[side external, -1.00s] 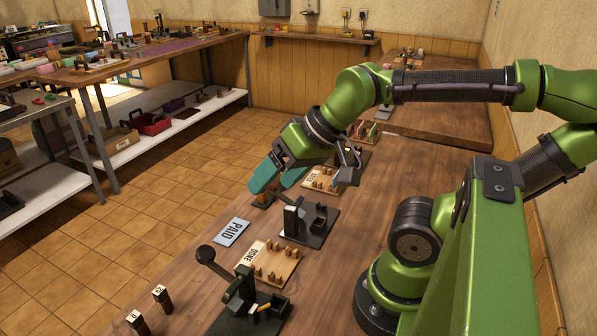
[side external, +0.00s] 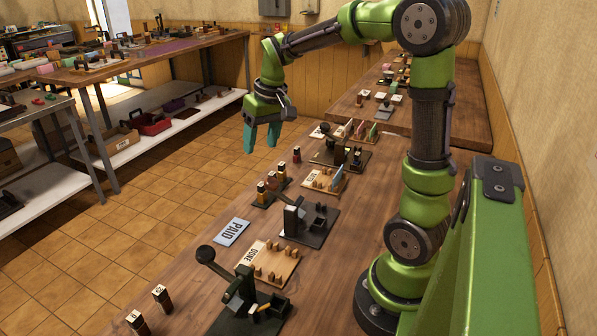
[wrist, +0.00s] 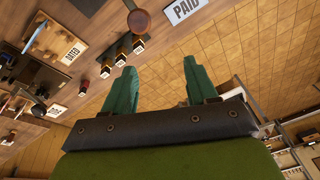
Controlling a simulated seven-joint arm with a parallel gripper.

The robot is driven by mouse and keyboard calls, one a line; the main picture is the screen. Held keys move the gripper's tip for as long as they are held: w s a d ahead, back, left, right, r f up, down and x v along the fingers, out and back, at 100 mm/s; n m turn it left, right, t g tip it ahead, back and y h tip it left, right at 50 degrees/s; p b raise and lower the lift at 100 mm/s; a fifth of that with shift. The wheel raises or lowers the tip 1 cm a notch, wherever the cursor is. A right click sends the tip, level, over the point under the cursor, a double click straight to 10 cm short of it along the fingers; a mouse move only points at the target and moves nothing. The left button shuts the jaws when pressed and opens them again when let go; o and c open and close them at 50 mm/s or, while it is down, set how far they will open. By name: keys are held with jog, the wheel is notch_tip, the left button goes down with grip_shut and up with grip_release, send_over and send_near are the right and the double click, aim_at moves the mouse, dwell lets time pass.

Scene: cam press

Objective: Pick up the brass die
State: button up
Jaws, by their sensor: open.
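My gripper (side external: 262,145) is open and empty, raised in the air beyond the far end of the row of presses, over the floor side of the bench. Its two teal fingers also show in the wrist view (wrist: 158,75), spread apart with nothing between them. Small upright dies (side external: 272,184) with pale tops stand in a dark rack on the bench, and they show in the wrist view (wrist: 122,56). A reddish-brown die (side external: 297,155) stands alone beyond the rack; it also shows in the wrist view (wrist: 84,87). I cannot tell which one is the brass die.
Dark presses (side external: 312,220) and wooden trays (side external: 268,262) line the bench. A PAID plate (side external: 231,232) lies near the front edge. Two dies (side external: 161,297) stand at the near end.

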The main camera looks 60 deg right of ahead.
aim_at(272, 173)
jog(key=w+d+f+n+g, duration=0.1)
jog(key=w+d+n, duration=0.1)
jog(key=d, duration=0.4)
jog(key=w+d+f+n+g, duration=0.1)
jog(key=w+d+n+g, duration=0.15)
jog(key=d, duration=0.45)
jog(key=shift+t, duration=0.35)
jog(key=f, duration=1.6)
jog(key=shift+w+a+f, duration=0.25)
jog(key=shift+a+f, duration=0.1)
jog(key=shift+f, duration=0.05)
jog(key=shift+r, duration=0.1)
grip_shut()
